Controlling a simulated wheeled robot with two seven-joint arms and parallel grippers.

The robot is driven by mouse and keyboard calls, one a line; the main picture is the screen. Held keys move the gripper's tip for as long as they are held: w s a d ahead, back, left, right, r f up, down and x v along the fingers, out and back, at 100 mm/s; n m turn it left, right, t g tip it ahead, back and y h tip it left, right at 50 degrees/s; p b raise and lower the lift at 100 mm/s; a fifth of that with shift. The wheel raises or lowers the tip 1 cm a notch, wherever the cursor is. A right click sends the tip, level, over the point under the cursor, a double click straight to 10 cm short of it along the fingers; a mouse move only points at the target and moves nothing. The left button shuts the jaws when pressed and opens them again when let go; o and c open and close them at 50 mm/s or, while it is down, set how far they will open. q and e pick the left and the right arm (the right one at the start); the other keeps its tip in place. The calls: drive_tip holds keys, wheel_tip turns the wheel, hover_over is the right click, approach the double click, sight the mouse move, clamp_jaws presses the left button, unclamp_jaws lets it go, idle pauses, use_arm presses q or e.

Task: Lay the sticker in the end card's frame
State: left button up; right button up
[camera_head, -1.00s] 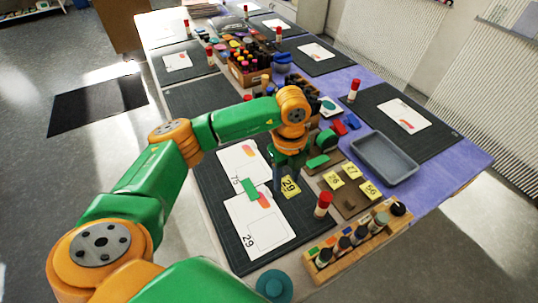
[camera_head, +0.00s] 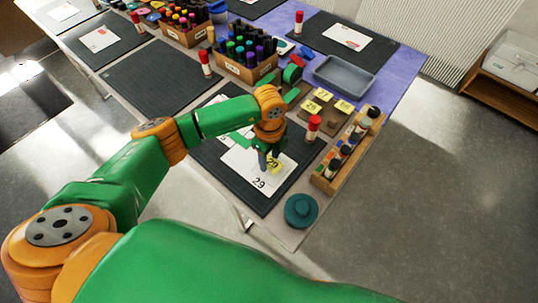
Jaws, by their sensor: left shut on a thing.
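The yellow sticker numbered 29 (camera_head: 275,165) is at the fingertips of my left gripper (camera_head: 267,161), which is shut on it and points down. The sticker appears over the right part of the white end card (camera_head: 241,164), which is also marked 29. I cannot tell whether the sticker touches the card. The card lies on a dark cutting mat (camera_head: 262,201). The card's frame is hidden behind the gripper and sticker. My right gripper is not in view.
A red-capped glue stick (camera_head: 312,128) stands right of the card. More yellow stickers (camera_head: 323,95) lie on a brown holder behind it. A wooden bottle rack (camera_head: 330,177) and a teal round object (camera_head: 301,210) are near the table edge. A grey tray (camera_head: 344,74) is farther back.

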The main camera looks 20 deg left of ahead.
use_arm(q)
drive_tip(key=shift+f+b, duration=0.4)
drive_tip(key=shift+f, duration=0.55)
drive_tip(key=shift+d, duration=0.1)
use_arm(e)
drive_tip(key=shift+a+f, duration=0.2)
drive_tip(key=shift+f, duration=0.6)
use_arm(q)
drive_tip(key=shift+r, duration=0.15)
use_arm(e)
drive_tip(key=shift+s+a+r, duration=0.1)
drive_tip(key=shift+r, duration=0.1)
use_arm(q)
drive_tip(key=o, duration=0.9)
wheel_tip(320, 180, up, 7)
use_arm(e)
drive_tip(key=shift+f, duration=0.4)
